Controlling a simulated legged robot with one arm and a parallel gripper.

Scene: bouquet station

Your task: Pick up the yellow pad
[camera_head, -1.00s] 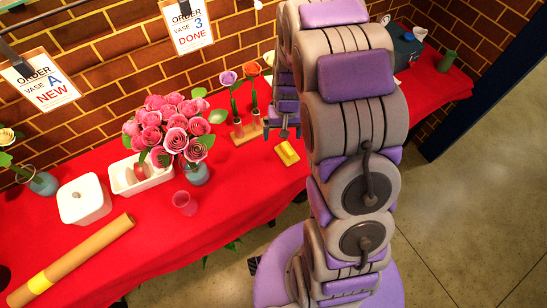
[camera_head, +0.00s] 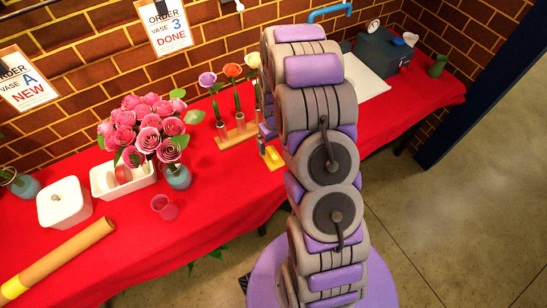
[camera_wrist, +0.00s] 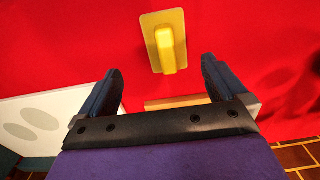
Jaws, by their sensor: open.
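The yellow pad (camera_wrist: 163,38), a flat yellow plate with a raised grip, lies on the red cloth in the wrist view, just beyond my fingertips and between their lines. In the head view the yellow pad (camera_head: 273,160) is partly hidden by my gripper (camera_head: 266,138), which hangs over its far side. In the wrist view my gripper (camera_wrist: 161,66) is open, with one dark finger on each side and nothing between them. The height of the fingers above the pad is hard to tell.
A wooden stand (camera_head: 236,134) with purple, orange and yellow flowers is close left of my gripper. The pink bouquet (camera_head: 146,128), white box (camera_head: 64,203) and pink cup (camera_head: 164,206) stand further left. A white board (camera_head: 366,82) and dark box (camera_head: 384,50) are right.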

